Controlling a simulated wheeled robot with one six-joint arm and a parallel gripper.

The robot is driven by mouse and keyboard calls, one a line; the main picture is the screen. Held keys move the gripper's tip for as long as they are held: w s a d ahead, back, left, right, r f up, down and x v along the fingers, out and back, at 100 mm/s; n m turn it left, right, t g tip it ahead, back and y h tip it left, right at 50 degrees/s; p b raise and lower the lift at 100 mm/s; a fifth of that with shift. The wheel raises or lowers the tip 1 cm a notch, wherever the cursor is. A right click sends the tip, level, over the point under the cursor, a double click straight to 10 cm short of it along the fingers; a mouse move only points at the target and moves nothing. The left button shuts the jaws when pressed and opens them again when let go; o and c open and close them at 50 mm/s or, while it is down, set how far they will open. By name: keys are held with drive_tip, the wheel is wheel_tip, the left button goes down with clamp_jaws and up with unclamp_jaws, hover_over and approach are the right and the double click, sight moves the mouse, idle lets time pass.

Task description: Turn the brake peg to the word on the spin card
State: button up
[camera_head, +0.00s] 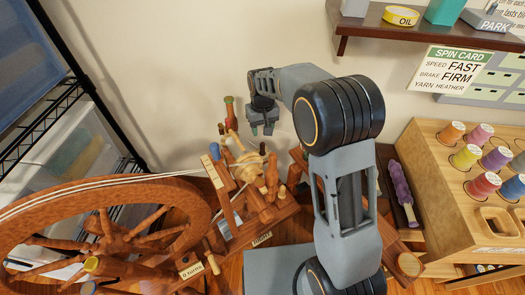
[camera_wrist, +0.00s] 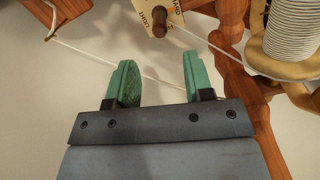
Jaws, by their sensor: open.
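The spin card (camera_head: 455,72) at the upper right of the head view reads SPEED FAST, BRAKE FIRM, YARN HEATHER. In the wrist view a round brown peg (camera_wrist: 158,18), apparently the brake peg, stands on a pale plate (camera_wrist: 146,8). The plate shows LIGHT on the left and a partly cut-off word on the right; its top is out of frame. My gripper (camera_head: 263,128) is above the spinning wheel's bobbin end in the head view. In the wrist view its green fingers (camera_wrist: 158,80) are open and empty, apart from the peg, which is beyond their tips.
The spinning wheel (camera_head: 100,190) fills the lower left. Its wound bobbin (camera_head: 247,168) also shows in the wrist view (camera_wrist: 290,30), with white cord crossing behind the fingers. A wooden spool rack (camera_head: 440,140) stands right. A shelf (camera_head: 385,22) hangs above with a yellow OIL tin (camera_head: 402,17).

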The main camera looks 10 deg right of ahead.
sight(263, 143)
wheel_tip(263, 143, down, 11)
drive_tip(key=shift+r+b, duration=0.2)
drive_tip(key=shift+b, duration=0.95)
clamp_jaws()
